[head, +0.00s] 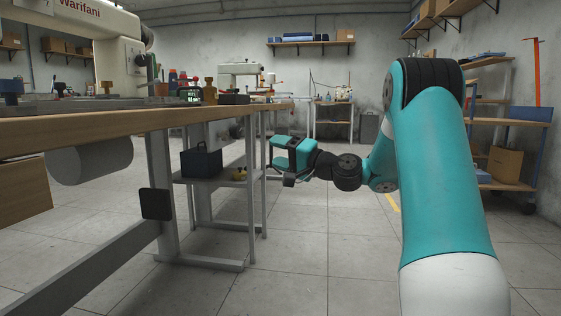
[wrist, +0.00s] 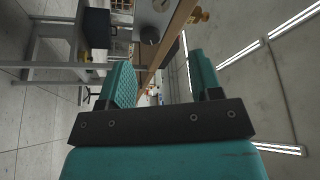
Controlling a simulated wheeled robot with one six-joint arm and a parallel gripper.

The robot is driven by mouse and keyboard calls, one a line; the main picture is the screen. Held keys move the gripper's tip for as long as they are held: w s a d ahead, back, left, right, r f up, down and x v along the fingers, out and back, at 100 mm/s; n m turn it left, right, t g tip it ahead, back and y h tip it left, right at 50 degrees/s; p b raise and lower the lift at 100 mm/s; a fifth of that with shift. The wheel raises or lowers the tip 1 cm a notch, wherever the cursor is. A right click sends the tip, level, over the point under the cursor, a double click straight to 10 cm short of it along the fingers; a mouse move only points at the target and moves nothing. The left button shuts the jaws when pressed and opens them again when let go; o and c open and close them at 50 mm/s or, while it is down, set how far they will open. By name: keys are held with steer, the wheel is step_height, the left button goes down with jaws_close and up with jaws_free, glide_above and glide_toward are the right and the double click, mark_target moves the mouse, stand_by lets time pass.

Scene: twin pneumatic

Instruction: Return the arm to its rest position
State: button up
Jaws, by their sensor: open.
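My arm reaches forward on the right of the head view, with its teal upper part bending down to a dark wrist. My gripper (head: 270,160) is at the end, beside the workbench's right end and lower than its top, pointing left. In the wrist view, the two teal fingers of my gripper (wrist: 160,75) stand well apart with nothing between them. The wrist view is turned on its side. The arm is away from the bench objects, and no contact shows.
The wooden workbench (head: 90,124) fills the left, with a sewing machine (head: 108,55) on it. A shelf rack with an orange upright (head: 537,75) stands at right. The tiled floor between is clear.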

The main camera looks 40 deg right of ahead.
stand_by(0.5)
steer(key=s+a+r+n+g+y+p, duration=0.25)
steer(key=a+n+g+p, duration=0.25)
steer(key=a, duration=0.8)
steer(key=s+a+r+n+g+y+p, duration=0.25)
steer(key=a+n+g+p, duration=0.2)
steer(key=a, duration=0.85)
steer(key=s+a+n+g+h+p, duration=0.4)
steer(key=s+a+g, duration=0.4)
steer(key=s, duration=0.5)
steer(key=s+r+n+g+h+p, duration=0.15)
steer(key=s+n+h+p, duration=0.35)
steer(key=s, duration=0.7)
step_height(320, 180, up, 37)
steer(key=m+y+p, duration=0.1)
steer(key=y+p, duration=0.1)
steer(key=p, duration=3.6)
steer(key=shift+w+f+m, duration=0.15)
steer(key=shift+w+m, duration=0.15)
steer(key=shift+m, duration=0.05)
